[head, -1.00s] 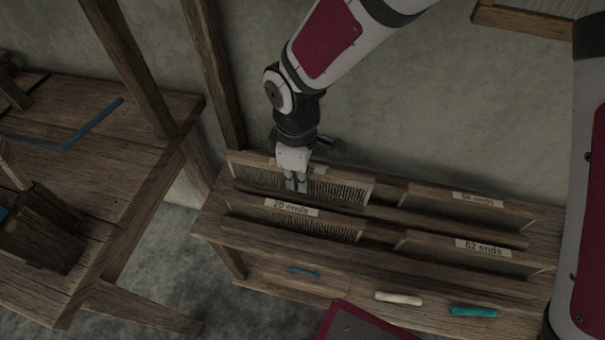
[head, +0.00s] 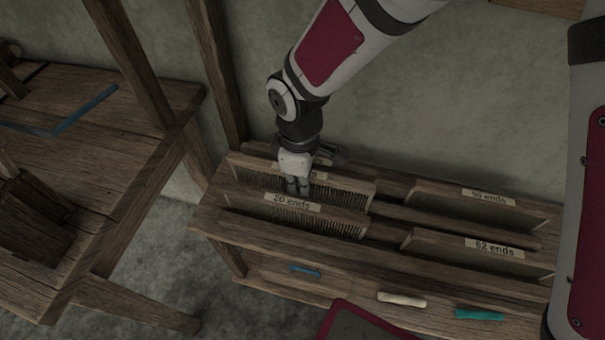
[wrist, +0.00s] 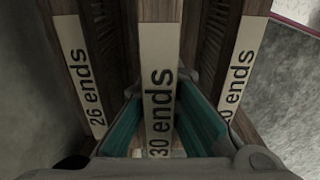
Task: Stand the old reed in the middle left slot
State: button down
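In the wrist view, my gripper (wrist: 160,112) has its teal finger pads on both sides of the wooden reed labelled "30 ends" (wrist: 160,50). The pads appear to close on its two sides. A reed labelled "26 ends" (wrist: 78,70) stands on the wall side and one ending in "0 ends" (wrist: 242,65) on the floor side. In the head view, my gripper (head: 298,188) points down into the left half of the rack. A toothed reed (head: 345,192) there has its label mostly hidden by my gripper. The "20 ends" reed (head: 330,222) stands just in front.
The rack (head: 420,278) holds boards labelled "62 ends" (head: 435,245) and another "ends" label (head: 480,205) on the right. Blue (head: 304,271), cream (head: 401,299) and teal (head: 479,314) pieces show along its front. The wooden loom (head: 150,150) stands left; the wall is close behind.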

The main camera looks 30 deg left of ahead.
jog(key=shift+f+b, duration=0.85)
jog(key=shift+f, duration=0.5)
jog(key=c, duration=1.7)
grip_release()
notch_tip(320, 180, up, 12)
jog(key=shift+r, duration=0.1)
